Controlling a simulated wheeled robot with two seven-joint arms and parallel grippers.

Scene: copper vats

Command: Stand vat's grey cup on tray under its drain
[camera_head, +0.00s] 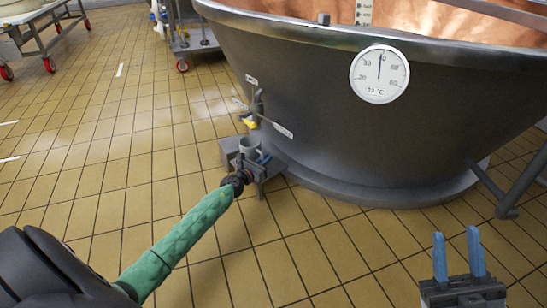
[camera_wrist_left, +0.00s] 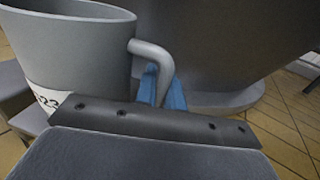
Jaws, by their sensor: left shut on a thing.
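The grey cup (camera_head: 249,145) is upright at the small grey tray (camera_head: 266,174) by the vat's foot, below the drain tap (camera_head: 257,104) with its yellow part. My left gripper (camera_head: 263,158) is at the cup's right side. In the left wrist view the cup (camera_wrist_left: 68,48) fills the upper left, and the blue fingers (camera_wrist_left: 162,88) are shut on its handle (camera_wrist_left: 155,58). The cup's base is hidden there, so I cannot tell whether it touches the tray. My right gripper (camera_head: 458,257) is open and empty at the lower right.
The large grey vat (camera_head: 330,110) with a copper inside and a round dial (camera_head: 379,74) stands close behind the cup. A strut (camera_head: 490,188) slopes down at its right. Wheeled racks (camera_head: 190,35) stand at the back left. The tiled floor (camera_head: 90,150) on the left is clear.

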